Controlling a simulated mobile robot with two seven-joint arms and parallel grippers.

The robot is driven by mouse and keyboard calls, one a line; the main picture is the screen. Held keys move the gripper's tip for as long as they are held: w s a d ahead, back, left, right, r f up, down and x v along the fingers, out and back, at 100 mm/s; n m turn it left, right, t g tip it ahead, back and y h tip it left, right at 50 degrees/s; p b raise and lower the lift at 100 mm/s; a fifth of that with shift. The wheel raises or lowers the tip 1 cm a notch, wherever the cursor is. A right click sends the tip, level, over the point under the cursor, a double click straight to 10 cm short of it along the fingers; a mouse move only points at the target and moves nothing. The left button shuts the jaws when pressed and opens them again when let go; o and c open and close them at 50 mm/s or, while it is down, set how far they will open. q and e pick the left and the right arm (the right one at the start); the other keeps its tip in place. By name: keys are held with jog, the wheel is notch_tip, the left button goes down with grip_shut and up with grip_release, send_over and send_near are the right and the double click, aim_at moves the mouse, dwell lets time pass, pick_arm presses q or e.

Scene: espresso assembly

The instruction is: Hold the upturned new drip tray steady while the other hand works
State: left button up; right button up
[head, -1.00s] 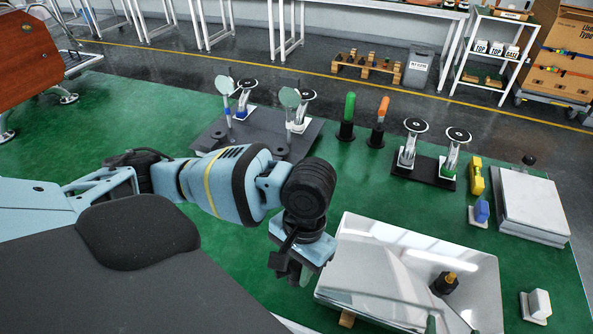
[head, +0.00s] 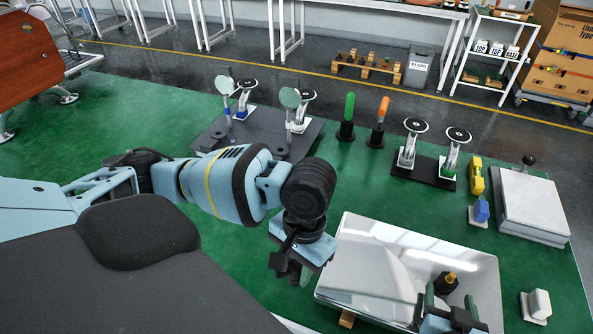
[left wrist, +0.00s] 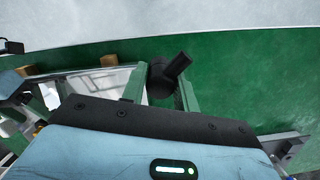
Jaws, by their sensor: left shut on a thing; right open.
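The upturned drip tray (head: 375,265) is a shiny metal pan lying at the front right of the green mat. A black fitting with a brass top (head: 446,281) stands on it. My left gripper (head: 292,272) is at the tray's left edge; in the left wrist view its green fingers (left wrist: 160,88) are on either side of a black piece (left wrist: 167,75) beside the tray's edge. I cannot tell whether that piece is joined to the tray. My right gripper (head: 450,300) is open over the tray's front right, its fingers near the fitting.
Wooden blocks (head: 347,319) show under the tray's near edge. Behind are a black stand with two portafilter-like parts (head: 425,172), green (head: 348,110) and orange (head: 382,112) handled tools, and a white-topped box (head: 530,200). A white block (head: 538,304) lies right of the tray.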

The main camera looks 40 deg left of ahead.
aim_at(449, 289)
jog(key=shift+x, duration=1.6)
grip_shut()
pick_arm(q)
jog(key=w+d+n+t, duration=0.1)
jog(key=w+d+n, duration=0.3)
jog(key=w+d, duration=0.85)
jog(key=w+d+r+n+t, duration=0.1)
jog(key=w+d+r+n, duration=0.3)
jog(key=w+d, duration=0.5)
jog(key=d, duration=0.3)
jog(key=shift+w+n, duration=0.3)
jog(key=shift+n, duration=0.1)
